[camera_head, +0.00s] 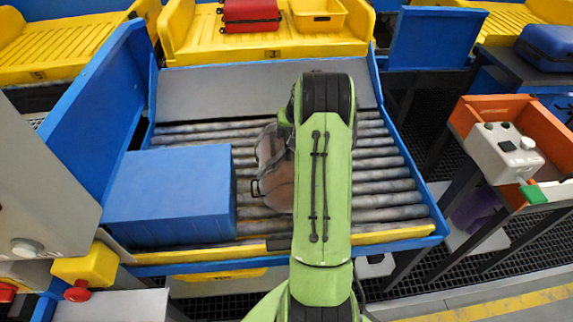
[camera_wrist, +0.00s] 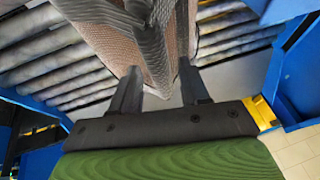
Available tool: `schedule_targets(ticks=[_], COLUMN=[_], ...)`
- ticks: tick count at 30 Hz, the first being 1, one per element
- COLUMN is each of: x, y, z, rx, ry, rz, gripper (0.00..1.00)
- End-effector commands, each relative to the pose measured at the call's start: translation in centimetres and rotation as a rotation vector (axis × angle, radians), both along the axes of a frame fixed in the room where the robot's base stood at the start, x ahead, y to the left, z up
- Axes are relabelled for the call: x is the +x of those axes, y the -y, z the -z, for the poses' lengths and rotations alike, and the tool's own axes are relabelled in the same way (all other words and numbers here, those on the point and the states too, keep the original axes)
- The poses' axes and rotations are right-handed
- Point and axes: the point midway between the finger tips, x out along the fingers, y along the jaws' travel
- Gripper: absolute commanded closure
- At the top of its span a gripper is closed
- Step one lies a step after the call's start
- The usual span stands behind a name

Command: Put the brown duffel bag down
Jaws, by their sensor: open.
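The brown duffel bag (camera_head: 274,174) lies on the grey rollers of the conveyor (camera_head: 385,187), right of a blue box. My green arm hides its right part in the head view. In the wrist view the bag (camera_wrist: 112,32) fills the top middle, its brown mesh side and grey folds showing. My gripper (camera_wrist: 158,78) is open, its two dark fingers apart at the near end of the bag. I cannot tell whether the fingers touch it. The gripper is hidden behind my arm in the head view.
A blue box (camera_head: 168,195) stands on the rollers at the left. Blue side walls (camera_head: 97,100) flank the conveyor. A yellow tray (camera_head: 265,45) with a red suitcase (camera_head: 251,15) is behind. An orange bin (camera_head: 520,115) and a control box (camera_head: 505,152) stand at the right.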

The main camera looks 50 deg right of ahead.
Motion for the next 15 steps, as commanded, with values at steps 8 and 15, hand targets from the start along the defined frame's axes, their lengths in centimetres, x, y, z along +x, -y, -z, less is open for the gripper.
schedule_targets(ticks=[8,15], x=[-0.01,-0.01], y=[-0.01,0.0], z=[0.21,0.19], rx=[0.0,0.0], ry=[0.0,0.0], rz=[0.0,0.0], gripper=[0.55,0.82])
